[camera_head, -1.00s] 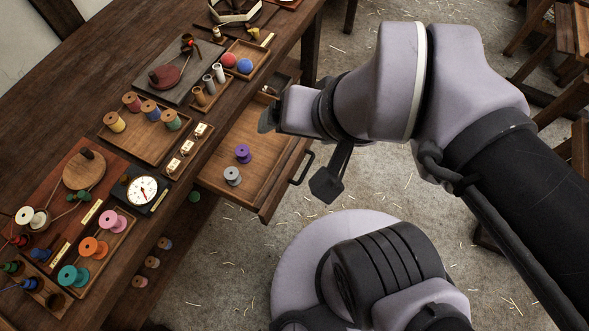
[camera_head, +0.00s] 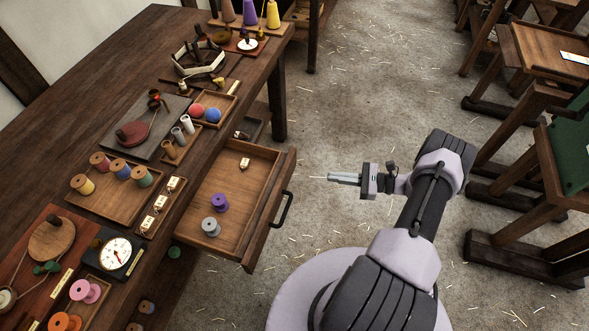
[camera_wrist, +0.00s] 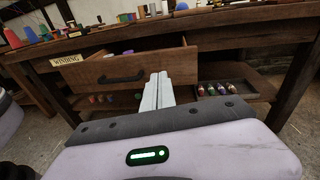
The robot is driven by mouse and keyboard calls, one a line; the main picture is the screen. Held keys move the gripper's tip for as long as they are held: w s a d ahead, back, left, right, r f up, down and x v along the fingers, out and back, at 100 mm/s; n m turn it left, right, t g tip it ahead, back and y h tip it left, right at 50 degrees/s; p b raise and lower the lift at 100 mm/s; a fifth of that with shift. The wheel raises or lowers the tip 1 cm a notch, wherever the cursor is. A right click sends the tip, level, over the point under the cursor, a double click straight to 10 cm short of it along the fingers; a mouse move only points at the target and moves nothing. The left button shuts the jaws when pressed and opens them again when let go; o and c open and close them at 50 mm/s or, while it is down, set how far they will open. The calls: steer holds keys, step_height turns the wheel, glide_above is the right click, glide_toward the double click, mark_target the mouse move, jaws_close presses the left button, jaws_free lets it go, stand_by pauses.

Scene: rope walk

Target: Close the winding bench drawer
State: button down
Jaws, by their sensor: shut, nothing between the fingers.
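The winding bench (camera_head: 60,75) runs along the left in the head view. Its wooden drawer (camera_head: 237,240) stands pulled out, with a purple spool (camera_head: 219,202), a grey spool (camera_head: 211,227) and a small tagged item (camera_head: 244,163) inside. A dark handle (camera_head: 282,210) is on the drawer front. My gripper (camera_head: 332,178) is shut and empty, to the right of the drawer front and apart from it. In the wrist view the drawer front (camera_wrist: 170,66) and its handle (camera_wrist: 121,77) face me, and my shut fingers (camera_wrist: 157,92) point toward the front, right of the handle.
Spools, trays and a dial scale (camera_head: 116,253) cover the bench top. Wooden stands (camera_head: 530,150) line the right side. The straw-strewn floor (camera_head: 370,70) between is clear. A lower shelf with several small spools (camera_wrist: 215,88) shows under the bench.

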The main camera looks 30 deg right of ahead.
step_height(320, 180, down, 4)
steer(key=s+m+t, duration=0.2)
steer(key=b, duration=0.1)
glide_toward(289, 175)
steer(key=shift+h, duration=0.3)
steer(key=x, duration=0.7)
steer(key=shift+s+a+r, duration=0.2)
steer(key=shift+s+r, duration=0.1)
steer(key=shift+r, duration=0.1)
